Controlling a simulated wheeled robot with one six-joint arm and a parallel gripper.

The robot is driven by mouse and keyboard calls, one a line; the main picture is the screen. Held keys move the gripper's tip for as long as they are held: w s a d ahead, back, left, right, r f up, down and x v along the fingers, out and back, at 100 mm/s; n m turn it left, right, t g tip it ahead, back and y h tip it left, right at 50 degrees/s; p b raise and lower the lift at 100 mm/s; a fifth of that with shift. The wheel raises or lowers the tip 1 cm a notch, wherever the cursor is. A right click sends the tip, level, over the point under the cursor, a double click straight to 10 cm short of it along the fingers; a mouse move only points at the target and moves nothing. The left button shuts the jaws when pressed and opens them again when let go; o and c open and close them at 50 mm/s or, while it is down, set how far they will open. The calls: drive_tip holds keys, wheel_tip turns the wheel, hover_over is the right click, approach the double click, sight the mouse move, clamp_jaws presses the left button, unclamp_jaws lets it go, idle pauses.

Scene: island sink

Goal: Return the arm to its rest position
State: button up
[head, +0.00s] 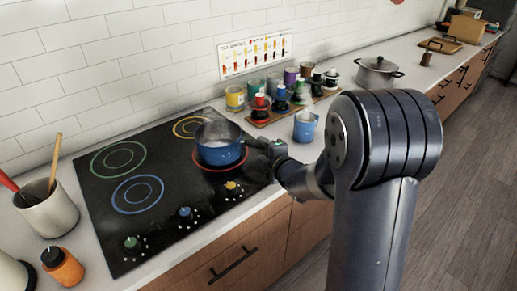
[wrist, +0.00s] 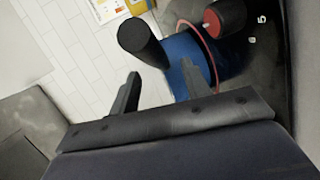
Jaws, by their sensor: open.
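My arm reaches over the counter from the right in the head view. My gripper (head: 270,148) is just right of the blue pot (head: 219,152), near its handle side. The pot sits on the red-ringed burner at the stove's right and holds something pale. In the wrist view, my gripper (wrist: 160,71) has its two dark fingers apart with nothing clasped. The blue pot (wrist: 183,60) and its black handle (wrist: 145,45) are beyond the fingertips. My arm partly hides the counter. I cannot tell whether a finger touches the handle.
The black stovetop (head: 150,215) has coloured rings and knobs. A utensil crock (head: 47,209) is far left. A steel pot (head: 377,75) stands farther along. Floor at right is clear.

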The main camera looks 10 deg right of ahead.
sight(258, 145)
drive_tip(key=v, duration=0.6)
drive_tip(key=shift+b, duration=0.35)
drive_tip(key=p+x, duration=0.2)
drive_tip(key=x, duration=0.8)
drive_tip(key=shift+w+a, duration=0.15)
drive_tip(key=shift+w, duration=0.25)
drive_tip(key=shift+r, duration=0.1)
drive_tip(key=shift+p, duration=0.3)
